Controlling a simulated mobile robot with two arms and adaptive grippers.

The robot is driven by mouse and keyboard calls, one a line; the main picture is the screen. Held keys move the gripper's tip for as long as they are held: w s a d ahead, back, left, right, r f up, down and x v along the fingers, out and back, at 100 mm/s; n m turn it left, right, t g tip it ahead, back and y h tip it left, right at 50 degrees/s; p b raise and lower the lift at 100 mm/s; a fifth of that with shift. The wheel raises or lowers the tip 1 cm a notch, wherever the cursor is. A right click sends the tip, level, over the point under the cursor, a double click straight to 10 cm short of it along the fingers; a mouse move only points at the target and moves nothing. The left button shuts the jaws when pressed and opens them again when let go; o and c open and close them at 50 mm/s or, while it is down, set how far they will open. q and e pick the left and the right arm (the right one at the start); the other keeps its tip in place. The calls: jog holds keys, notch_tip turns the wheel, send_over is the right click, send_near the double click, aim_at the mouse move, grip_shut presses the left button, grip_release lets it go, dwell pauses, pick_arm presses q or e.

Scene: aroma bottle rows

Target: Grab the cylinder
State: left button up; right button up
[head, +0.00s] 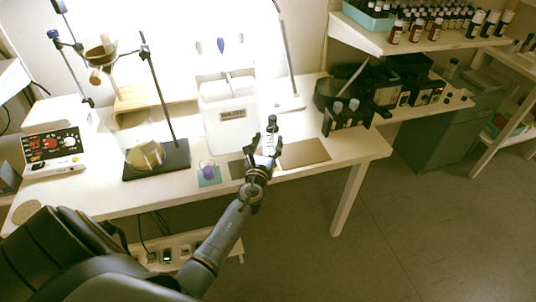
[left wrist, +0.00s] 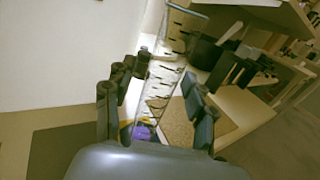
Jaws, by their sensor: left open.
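A clear graduated cylinder (left wrist: 172,65) with dark scale marks stands between the fingers of my left gripper (left wrist: 158,100) in the left wrist view. The fingers are spread, with a gap visible around the cylinder, and whether either touches it is hard to tell. In the head view my left gripper (head: 265,150) is at the front of the white table (head: 345,160), and its fingers largely hide the cylinder. The lower end of the cylinder is partly hidden by my gripper body in the wrist view. My right gripper is not in view.
A purple object (head: 207,170) on a green pad and a stand with a dark base (head: 158,163) are left of the gripper. A white labelled container (head: 231,118) stands behind it.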

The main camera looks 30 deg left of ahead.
pick_arm(q)
grip_shut()
jog(key=shift+r, duration=0.1)
dwell(0.3)
